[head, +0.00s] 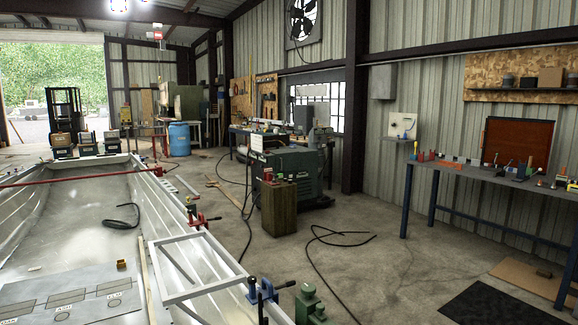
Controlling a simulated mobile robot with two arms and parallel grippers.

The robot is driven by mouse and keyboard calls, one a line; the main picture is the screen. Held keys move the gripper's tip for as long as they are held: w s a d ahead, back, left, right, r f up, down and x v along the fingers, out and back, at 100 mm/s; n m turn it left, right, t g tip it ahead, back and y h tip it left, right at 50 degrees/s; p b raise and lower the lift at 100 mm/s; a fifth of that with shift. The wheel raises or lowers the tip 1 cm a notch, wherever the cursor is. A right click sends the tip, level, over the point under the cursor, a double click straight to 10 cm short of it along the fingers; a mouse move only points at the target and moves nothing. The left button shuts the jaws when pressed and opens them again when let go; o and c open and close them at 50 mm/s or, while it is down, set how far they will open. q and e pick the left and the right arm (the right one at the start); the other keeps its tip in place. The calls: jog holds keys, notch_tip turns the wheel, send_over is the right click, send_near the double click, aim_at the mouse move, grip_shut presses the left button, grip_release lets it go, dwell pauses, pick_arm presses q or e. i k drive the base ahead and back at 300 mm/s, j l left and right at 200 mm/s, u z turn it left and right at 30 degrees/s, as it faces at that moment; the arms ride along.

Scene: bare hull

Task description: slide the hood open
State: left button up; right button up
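No part that is plainly a hood stands out. A pale rectangular open frame (205,286) lies across the right side of the bare metal hull (75,215), near its right edge. I cannot tell whether this frame belongs to a hood or its slide. A flat grey panel with marked rectangles (72,303) lies in the hull at the lower left. Neither of my grippers is in view.
A blue clamp (262,291) and a green fixture (309,304) stand at the hull's near right edge. A red bar (80,178) crosses the hull. Right of it are a wooden block (280,207), a green machine (300,170), loose black cable (325,262) and a workbench (460,177). Floor between is mostly open.

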aim_at(288, 160)
jog(key=i+l+z, duration=0.5)
jog(key=i+z, duration=0.5)
jog(key=i, duration=0.15)
jog(key=i+j+z, duration=0.1)
jog(key=i+z, duration=0.35)
jog(key=i, duration=0.15)
jog(key=i+u, duration=0.25)
jog(key=i, duration=0.2)
jog(key=i+u, duration=0.25)
jog(key=i, duration=0.25)
jog(key=i+l+u, duration=0.25)
jog(key=i, duration=0.2)
jog(key=i+l+u, duration=0.1)
jog(key=i+u, duration=0.2)
jog(key=i, duration=0.15)
jog(key=i+j+u, duration=0.2)
jog(key=i+u, duration=0.2)
jog(key=i, duration=0.5)
jog(key=i+l+u, duration=0.1)
jog(key=i+u, duration=0.3)
jog(key=i, duration=0.5)
jog(key=i+z, duration=0.15)
jog(key=i, duration=2.5)
